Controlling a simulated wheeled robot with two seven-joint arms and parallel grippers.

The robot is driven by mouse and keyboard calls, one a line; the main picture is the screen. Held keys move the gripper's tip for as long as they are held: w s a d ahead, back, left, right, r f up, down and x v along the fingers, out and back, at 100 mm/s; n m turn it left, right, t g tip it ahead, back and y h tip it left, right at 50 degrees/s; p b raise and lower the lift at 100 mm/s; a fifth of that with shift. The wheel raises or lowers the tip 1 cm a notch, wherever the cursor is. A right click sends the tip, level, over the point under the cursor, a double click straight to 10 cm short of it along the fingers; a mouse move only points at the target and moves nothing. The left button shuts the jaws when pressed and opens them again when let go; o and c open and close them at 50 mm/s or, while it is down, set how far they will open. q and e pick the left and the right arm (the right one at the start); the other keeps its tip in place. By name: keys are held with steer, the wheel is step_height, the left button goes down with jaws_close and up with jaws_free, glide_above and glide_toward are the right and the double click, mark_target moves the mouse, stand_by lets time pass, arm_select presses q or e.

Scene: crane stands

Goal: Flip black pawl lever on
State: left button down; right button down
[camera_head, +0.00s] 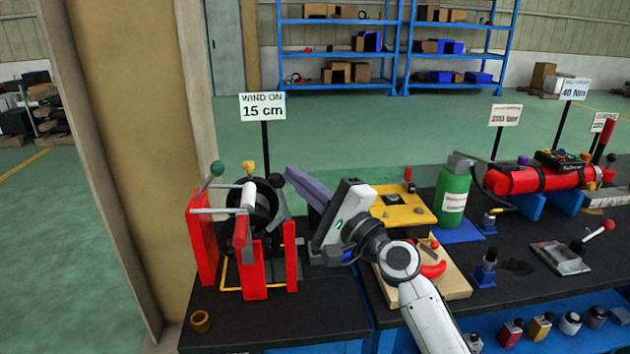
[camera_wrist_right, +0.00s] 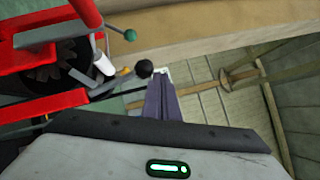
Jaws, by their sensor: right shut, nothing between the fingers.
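The red winch (camera_head: 242,240) stands on the left bench, with a dark drum between its red side plates. The knob also shows in the right wrist view (camera_wrist_right: 144,68). My right gripper (camera_head: 293,172) is shut and empty, its grey fingertips just right of the knob. In the wrist view the fingertips (camera_wrist_right: 161,84) are close beside the knob; I cannot tell if they touch. My left gripper is not in view.
Green (camera_head: 217,168) and yellow (camera_head: 248,166) ball knobs rise from the winch. A "WIND ON 15 cm" sign (camera_head: 262,107) stands behind it. A yellow-topped fixture (camera_head: 403,211) and a green bottle (camera_head: 454,190) stand right of my arm. A tan pillar (camera_head: 140,130) is at left.

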steer(key=s+d+r, duration=0.2)
steer(key=s+d, duration=0.5)
steer(key=d, duration=0.3)
steer(key=shift+s+d+r+p, duration=0.15)
steer(key=shift+s+r+p, duration=0.1)
steer(key=shift+p, duration=0.05)
steer(key=s+d+f+n+g+h, duration=0.1)
steer(key=s+d+f+n+h, duration=0.2)
steer(key=f, duration=1)
steer(key=s+f+n+g+h, duration=0.1)
steer(key=s+f+n+h, duration=0.2)
steer(key=f, duration=1)
steer(key=s+d+f+n+g+h, duration=0.2)
steer(key=s+f+n, duration=0.2)
steer(key=s+f, duration=0.6)
steer(key=s+d+f+n+g+h, duration=0.3)
steer(key=s+f+n, duration=0.2)
steer(key=s+f, duration=0.6)
steer(key=s, duration=0.3)
steer(key=shift+s+d, duration=0.15)
steer(key=shift+s, duration=0.25)
